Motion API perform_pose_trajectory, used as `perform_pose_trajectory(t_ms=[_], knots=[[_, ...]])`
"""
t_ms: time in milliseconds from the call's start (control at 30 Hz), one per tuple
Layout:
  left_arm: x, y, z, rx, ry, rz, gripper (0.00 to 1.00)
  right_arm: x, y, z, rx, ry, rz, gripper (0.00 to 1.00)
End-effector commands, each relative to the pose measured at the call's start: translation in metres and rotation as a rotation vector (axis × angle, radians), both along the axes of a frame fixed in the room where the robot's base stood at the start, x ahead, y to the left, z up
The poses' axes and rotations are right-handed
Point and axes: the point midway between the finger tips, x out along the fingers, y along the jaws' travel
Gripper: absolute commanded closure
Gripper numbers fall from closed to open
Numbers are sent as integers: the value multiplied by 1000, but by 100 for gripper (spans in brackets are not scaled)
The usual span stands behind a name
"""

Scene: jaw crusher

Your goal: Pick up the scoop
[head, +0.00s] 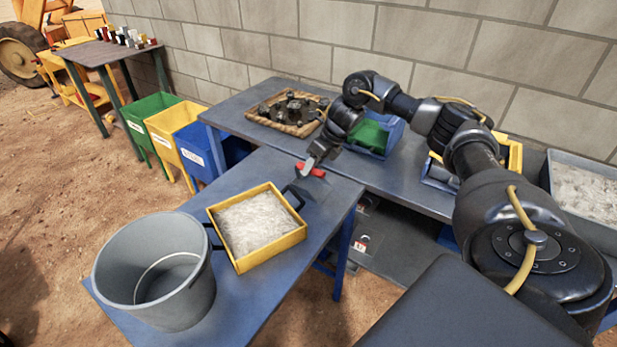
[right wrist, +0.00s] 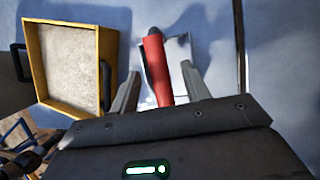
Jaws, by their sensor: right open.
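The scoop (head: 311,171) has a red handle and lies on the blue table (head: 330,203), to the right of the yellow tray's back corner. In the right wrist view, the red handle (right wrist: 157,66) stands between the two fingers, with the pale metal pan beside and under it. My right gripper (right wrist: 161,74) is open, its fingers on either side of the handle with gaps showing. In the head view my right gripper (head: 313,160) is right above the scoop and hides part of it. My left gripper is not in view.
A yellow tray (head: 297,238) of pale grit with dark handles is close left of the scoop. A grey bucket (head: 110,262) stands at the table's front left. A wooden tray of dark rocks (head: 256,117) and a blue bin (head: 393,137) stand farther back.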

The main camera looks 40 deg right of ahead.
Motion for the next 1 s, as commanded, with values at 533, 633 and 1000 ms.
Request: perform_pose_trajectory(t_ms=[533,633,1000], knots=[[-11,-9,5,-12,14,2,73,9,8,-24,0,-1,0,62],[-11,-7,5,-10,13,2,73,9,8,-23,0,-1,0,75],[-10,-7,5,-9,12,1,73,9,8,-23,1,-2,0,100]])
